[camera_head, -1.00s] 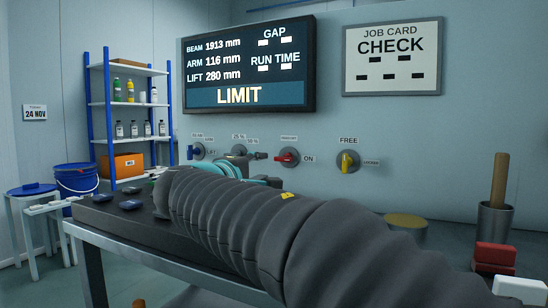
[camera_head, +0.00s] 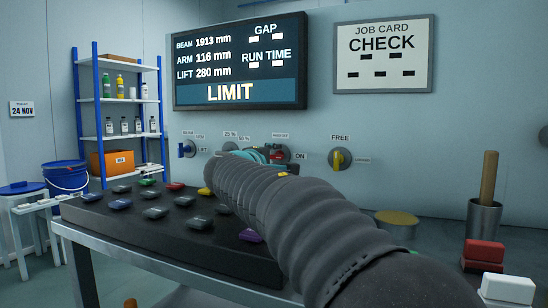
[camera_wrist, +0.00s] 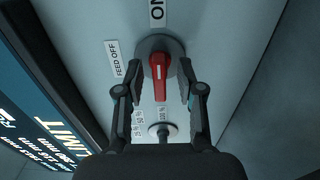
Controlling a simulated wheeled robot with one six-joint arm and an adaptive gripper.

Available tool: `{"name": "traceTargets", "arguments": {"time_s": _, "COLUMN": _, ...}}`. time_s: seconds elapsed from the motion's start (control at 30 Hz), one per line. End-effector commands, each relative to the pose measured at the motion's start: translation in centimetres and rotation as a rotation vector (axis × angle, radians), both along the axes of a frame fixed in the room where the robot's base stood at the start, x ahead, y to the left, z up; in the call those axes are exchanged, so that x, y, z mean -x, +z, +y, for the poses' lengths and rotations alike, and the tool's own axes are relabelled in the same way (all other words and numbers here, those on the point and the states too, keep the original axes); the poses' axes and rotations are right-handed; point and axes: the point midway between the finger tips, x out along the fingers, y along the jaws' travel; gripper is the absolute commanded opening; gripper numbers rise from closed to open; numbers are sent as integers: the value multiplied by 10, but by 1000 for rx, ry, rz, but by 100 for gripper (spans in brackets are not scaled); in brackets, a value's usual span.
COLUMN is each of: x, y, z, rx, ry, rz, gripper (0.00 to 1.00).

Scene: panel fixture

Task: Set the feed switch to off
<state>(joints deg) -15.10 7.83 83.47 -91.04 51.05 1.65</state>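The feed switch is a red lever on a round grey base (camera_wrist: 160,78), centred in the wrist view. Its "ON" label (camera_wrist: 157,12) is above it and its "FEED OFF" label (camera_wrist: 115,58) to its upper left. The lever lies in line with "ON", its long end pointing away from that label. My gripper (camera_wrist: 160,66) is open, one finger on each side of the red lever, with visible gaps; contact cannot be seen. In the head view the red switch (camera_head: 276,158) is mostly hidden behind my gripper (camera_head: 262,154).
A blue switch (camera_head: 186,149) and a yellow switch (camera_head: 340,158) flank it on the wall. A dark button console (camera_head: 150,225) lies in front, below my arm. A grey pot (camera_head: 484,218) and red block (camera_head: 484,253) stand at right. The display (camera_head: 240,62) is above.

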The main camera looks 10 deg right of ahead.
Motion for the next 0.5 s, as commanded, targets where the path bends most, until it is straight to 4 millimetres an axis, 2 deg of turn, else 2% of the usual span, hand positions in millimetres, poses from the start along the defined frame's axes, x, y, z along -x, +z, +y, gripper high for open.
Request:
{"name": "traceTargets", "arguments": {"time_s": 0.33, "x": -3, "y": 0, "z": -2, "rx": -1, "ry": 0, "rz": -1, "gripper": 38}}
{"name": "traceTargets", "arguments": {"time_s": 0.43, "x": -3, "y": 0, "z": -2, "rx": 0, "ry": 0, "rz": 0, "gripper": 12}}
{"name": "traceTargets", "arguments": {"time_s": 0.5, "x": -3, "y": 0, "z": -2, "rx": 0, "ry": 0, "rz": 0, "gripper": 0}}
